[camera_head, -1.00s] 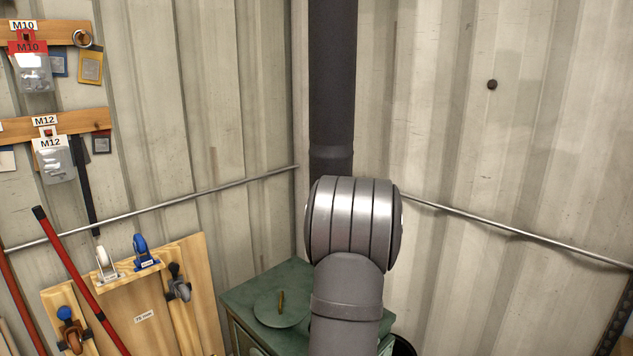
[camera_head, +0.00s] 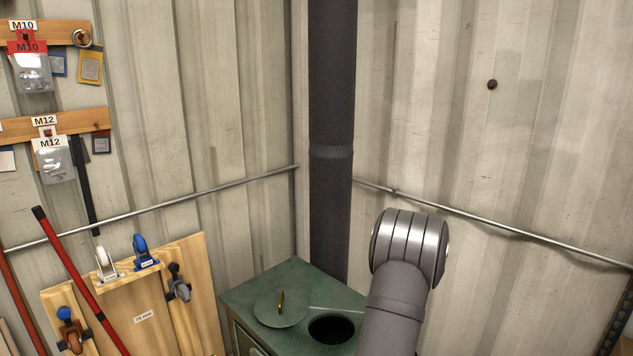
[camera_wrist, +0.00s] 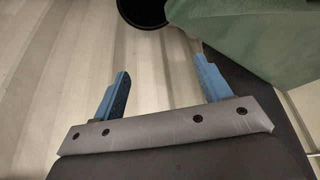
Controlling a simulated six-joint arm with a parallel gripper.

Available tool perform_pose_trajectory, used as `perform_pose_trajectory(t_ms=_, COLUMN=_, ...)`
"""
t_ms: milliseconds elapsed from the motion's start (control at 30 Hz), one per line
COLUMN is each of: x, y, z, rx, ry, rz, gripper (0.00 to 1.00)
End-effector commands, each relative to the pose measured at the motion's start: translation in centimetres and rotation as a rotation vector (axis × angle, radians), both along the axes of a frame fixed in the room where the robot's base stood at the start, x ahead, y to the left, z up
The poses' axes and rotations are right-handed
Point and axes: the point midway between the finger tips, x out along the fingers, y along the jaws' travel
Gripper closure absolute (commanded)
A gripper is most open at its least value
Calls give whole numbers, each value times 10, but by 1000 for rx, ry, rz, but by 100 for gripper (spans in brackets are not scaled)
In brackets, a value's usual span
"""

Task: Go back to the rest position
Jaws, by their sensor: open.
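My gripper (camera_wrist: 160,90) shows in the wrist view with its two blue fingers spread wide apart. It is open, with nothing between the fingers. In the head view the gripper is out of the frame; only a grey link of my arm shows at the lower right of centre, in front of the corrugated wall.
A green stove (camera_head: 243,293) stands in the corner, with a round lid (camera_head: 268,310) and an open round hole (camera_head: 332,329) on top. A dark stovepipe (camera_head: 331,100) rises behind it. Wooden tool boards (camera_head: 155,310) and hanging bags (camera_head: 33,72) are at left.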

Motion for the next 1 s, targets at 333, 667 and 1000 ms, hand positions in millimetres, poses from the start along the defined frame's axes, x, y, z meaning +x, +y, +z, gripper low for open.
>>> perform_pose_trajectory(t_ms=333, x=-12, y=-52, z=-48, rx=10, ry=-3, rz=-92, gripper=30)
perform_pose_trajectory(t_ms=667, x=-26, y=-90, z=-86, rx=15, ry=-9, rz=-166, gripper=30)
perform_pose_trajectory(t_ms=1000, x=-31, y=-102, z=-98, rx=16, ry=-12, rz=-191, gripper=30)
